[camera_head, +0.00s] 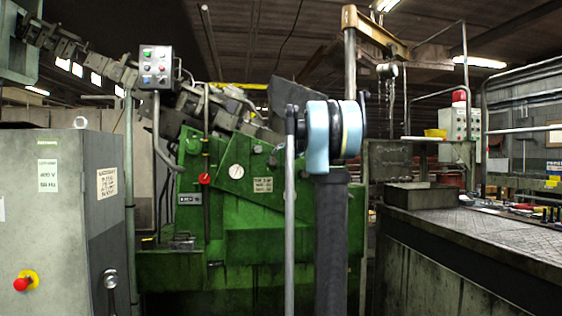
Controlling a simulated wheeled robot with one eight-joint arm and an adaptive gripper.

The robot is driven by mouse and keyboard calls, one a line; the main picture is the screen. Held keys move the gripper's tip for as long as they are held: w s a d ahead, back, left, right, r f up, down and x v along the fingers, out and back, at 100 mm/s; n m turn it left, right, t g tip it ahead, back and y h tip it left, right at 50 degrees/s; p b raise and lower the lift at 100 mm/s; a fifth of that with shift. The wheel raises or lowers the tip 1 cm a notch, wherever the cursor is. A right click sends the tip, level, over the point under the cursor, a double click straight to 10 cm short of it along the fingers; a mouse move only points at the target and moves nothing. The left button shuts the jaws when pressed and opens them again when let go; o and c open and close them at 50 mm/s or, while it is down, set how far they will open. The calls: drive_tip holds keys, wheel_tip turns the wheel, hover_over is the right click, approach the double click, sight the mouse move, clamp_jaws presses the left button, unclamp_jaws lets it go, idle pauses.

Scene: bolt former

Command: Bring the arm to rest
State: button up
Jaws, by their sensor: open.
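Part of my arm stands in the middle of the view. It shows a joint with a light blue cover (317,135), a dark upright link (331,240) below it and a thin grey rod (290,220) to its left. My gripper is not in view, so its jaws and anything near them cannot be seen. The green bolt former (235,200) stands behind my arm, which hides part of its right side.
A grey cabinet (60,190) with a red stop button (21,284) stands at the left. A control box (156,66) on a post rises beside it. A metal-topped bench (490,235) fills the right. An overhead beam (375,32) hangs above.

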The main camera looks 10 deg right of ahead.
drive_tip(key=s+a+f+n+g, duration=0.2)
drive_tip(key=s+a+f, duration=0.1)
drive_tip(key=s+f, duration=0.55)
drive_tip(key=s+a+f+n+g, duration=0.1)
drive_tip(key=s+a+f+g, duration=0.15)
drive_tip(key=s+f, duration=0.6)
drive_tip(key=s+a+f+n+g, duration=0.2)
drive_tip(key=s+a+f, duration=0.15)
drive_tip(key=s, duration=0.95)
drive_tip(key=s+d+f+g+h, duration=0.2)
drive_tip(key=s+f, duration=1.2)
drive_tip(key=s, duration=0.1)
drive_tip(key=s+d+f+n+g+h, duration=0.1)
drive_tip(key=s+d+f+g+h, duration=0.1)
drive_tip(key=s+f, duration=1.3)
drive_tip(key=shift+s+d+n+g, duration=0.3)
drive_tip(key=shift+s+d+g, duration=0.15)
drive_tip(key=shift+d+g, duration=0.3)
drive_tip(key=shift+w+f, duration=0.15)
drive_tip(key=shift+w, duration=0.3)
